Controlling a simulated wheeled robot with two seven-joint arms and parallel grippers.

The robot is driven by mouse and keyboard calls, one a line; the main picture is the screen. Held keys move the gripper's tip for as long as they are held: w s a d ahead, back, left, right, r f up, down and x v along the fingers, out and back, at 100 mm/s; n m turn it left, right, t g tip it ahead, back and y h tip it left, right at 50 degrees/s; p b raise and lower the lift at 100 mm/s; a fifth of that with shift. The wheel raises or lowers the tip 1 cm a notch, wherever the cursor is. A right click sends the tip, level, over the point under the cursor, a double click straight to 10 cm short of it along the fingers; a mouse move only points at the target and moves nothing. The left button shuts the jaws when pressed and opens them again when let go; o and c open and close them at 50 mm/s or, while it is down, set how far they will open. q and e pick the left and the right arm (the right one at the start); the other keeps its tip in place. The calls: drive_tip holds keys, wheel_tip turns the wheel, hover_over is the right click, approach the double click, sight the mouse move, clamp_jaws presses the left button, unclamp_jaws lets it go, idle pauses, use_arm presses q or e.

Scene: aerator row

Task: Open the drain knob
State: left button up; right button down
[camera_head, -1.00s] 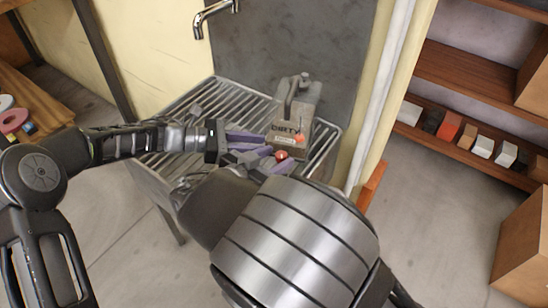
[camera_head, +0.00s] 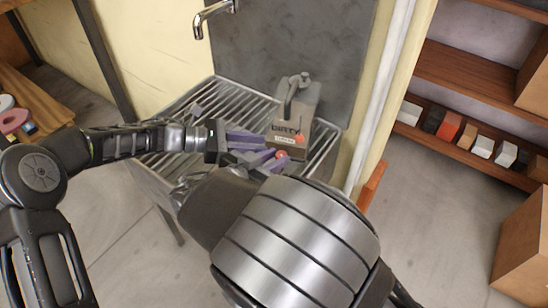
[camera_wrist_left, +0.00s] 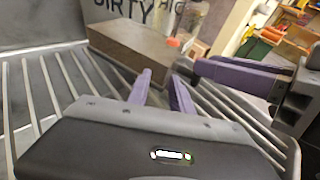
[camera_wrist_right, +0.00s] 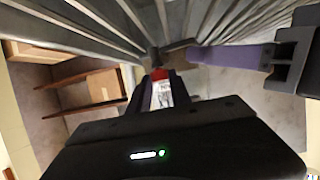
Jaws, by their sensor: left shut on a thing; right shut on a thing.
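A grey-brown box marked DIRTY (camera_head: 289,118), with a dark handle on top, stands on a slatted metal rack (camera_head: 180,128). A red knob shows at its lower front, mostly covered by fingers; red also shows between the fingers of my right gripper (camera_wrist_right: 155,85) in the right wrist view. My right gripper (camera_head: 274,161) is shut on it.
A faucet (camera_head: 212,12) hangs on the wall above the rack. A white pipe (camera_head: 382,80) runs beside the box. Shelves with several small boxes (camera_head: 483,147) stand at right. A table with rolls (camera_head: 14,120) is at left. My right arm covers the foreground.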

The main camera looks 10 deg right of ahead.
use_arm(q)
drive_tip(key=shift+d+r, duration=0.2)
use_arm(e)
drive_tip(key=shift+r+n+t+y, duration=0.1)
drive_tip(key=shift+n+t+y, duration=0.2)
drive_tip(key=shift+n+y, duration=0.1)
drive_tip(key=shift+s+d+n+t+y, duration=0.1)
drive_tip(key=shift+d+n+t+y, duration=0.05)
drive_tip(key=shift+n+t+y, duration=0.3)
drive_tip(key=n+y, duration=0.1)
drive_tip(key=d+n+t+y, duration=0.1)
drive_tip(key=n+y, duration=0.1)
drive_tip(key=shift+s+t, duration=0.2)
drive_tip(key=shift+t, duration=0.05)
drive_tip(key=shift+n+t+y, duration=0.3)
drive_tip(key=shift+n+y, duration=0.25)
drive_tip(key=c, duration=1.2)
unclamp_jaws()
drive_tip(key=shift+a, duration=0.1)
